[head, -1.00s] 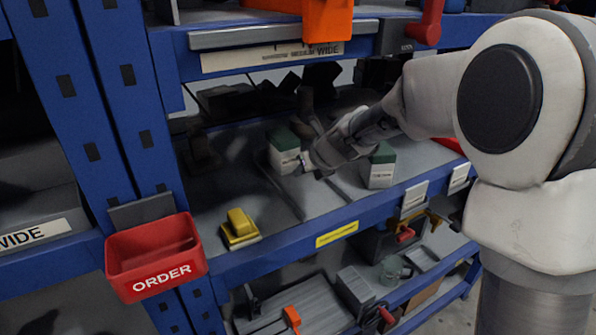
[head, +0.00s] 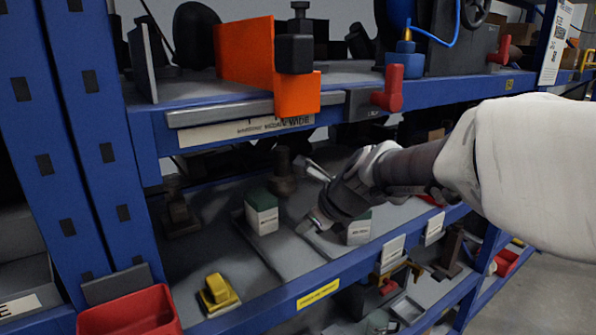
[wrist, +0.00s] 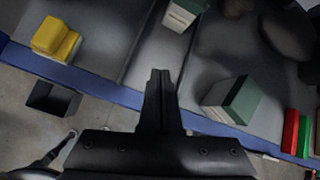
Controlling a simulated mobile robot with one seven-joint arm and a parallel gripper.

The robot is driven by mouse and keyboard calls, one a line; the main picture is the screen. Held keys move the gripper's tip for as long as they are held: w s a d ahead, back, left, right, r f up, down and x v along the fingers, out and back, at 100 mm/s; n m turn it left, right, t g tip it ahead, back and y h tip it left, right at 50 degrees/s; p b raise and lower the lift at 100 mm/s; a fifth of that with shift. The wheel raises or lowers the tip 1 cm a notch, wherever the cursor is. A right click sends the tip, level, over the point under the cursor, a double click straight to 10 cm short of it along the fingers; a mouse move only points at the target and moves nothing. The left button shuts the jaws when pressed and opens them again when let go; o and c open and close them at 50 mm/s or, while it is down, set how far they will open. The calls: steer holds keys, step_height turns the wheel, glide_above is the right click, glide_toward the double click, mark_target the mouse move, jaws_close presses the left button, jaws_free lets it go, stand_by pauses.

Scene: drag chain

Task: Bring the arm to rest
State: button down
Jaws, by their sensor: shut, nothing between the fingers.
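My gripper (head: 312,222) is over the middle shelf, between two green-topped white boxes. In the wrist view its two dark fingers (wrist: 160,74) are together with nothing between them. One box (head: 262,211) stands to its left in the head view; it also shows at the top of the wrist view (wrist: 184,12). The other box (head: 358,230) is just right of the gripper, partly behind it; it also shows at the right in the wrist view (wrist: 232,98). My arm reaches in from the right of the head view.
A yellow block (head: 217,293) sits near the shelf's front edge (head: 285,304). A red bin (head: 130,314) hangs at lower left. The upper shelf, with an orange bracket (head: 262,66), is close above. A blue upright (head: 75,130) stands at left. Open floor lies at lower right.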

steer(key=s+d+n+h, duration=0.1)
steer(key=s+d+n, duration=0.3)
steer(key=s+n, duration=0.4)
steer(key=s+d+f+n+g+h, duration=0.1)
steer(key=s+d+n, duration=0.3)
steer(key=s+n, duration=0.4)
steer(key=s+d+n+h, duration=0.2)
steer(key=s+d+n, duration=0.3)
steer(key=s+n, duration=0.3)
steer(key=shift+f+n+g+h, duration=0.15)
steer(key=shift+n+g+h, duration=0.15)
steer(key=shift+n+h, duration=0.15)
